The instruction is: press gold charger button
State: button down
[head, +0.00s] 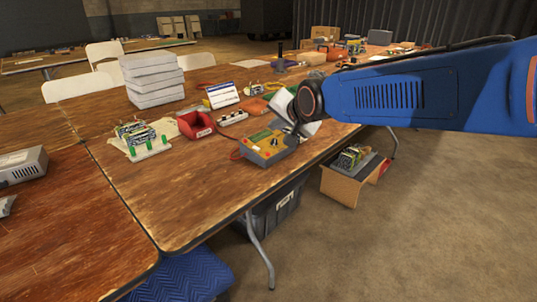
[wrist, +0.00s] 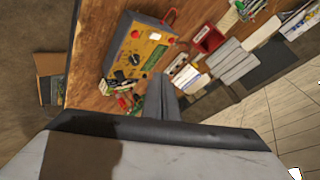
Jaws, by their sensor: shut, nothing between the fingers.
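The gold charger (head: 268,147) is a grey box with a yellow-gold top face, lying near the front edge of the wooden table in the head view. In the wrist view the gold charger (wrist: 135,50) shows a green display, a dark dial and small red parts on its face. I cannot tell which small part is the button. My gripper (wrist: 160,78) is shut and empty, its fingers overlapping the charger's lower right edge in the wrist view. In the head view my gripper (head: 288,125) is beside the charger, partly hidden by my wrist; contact cannot be told.
A red bin (head: 196,124), a stack of grey-white blocks (head: 152,80) and a small circuit stand (head: 140,140) are on the table left of the charger. A white-and-blue sign (head: 222,95) stands behind. The table's front left is clear. A cardboard box (head: 345,185) is on the floor.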

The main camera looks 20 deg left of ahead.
jog(key=shift+w+a+f, duration=0.1)
jog(key=shift+a+f, duration=0.1)
jog(key=shift+f, duration=1)
jog(key=shift+w+a+f, duration=0.1)
jog(key=shift+a+f, duration=0.15)
jog(key=shift+f, duration=1)
jog(key=shift+a+f, duration=0.2)
jog(key=shift+f, duration=1)
jog(key=shift+f, duration=0.15)
jog(key=shift+f, duration=0.3)
jog(key=shift+a+f, duration=0.1)
jog(key=shift+f, duration=0.25)
jog(key=shift+r, duration=0.8)
jog(key=shift+r, duration=0.1)
jog(key=r, duration=0.2)
jog(key=d+r, duration=0.1)
jog(key=r, duration=0.1)
jog(key=shift+s+r, duration=0.15)
jog(key=shift+r, duration=0.2)
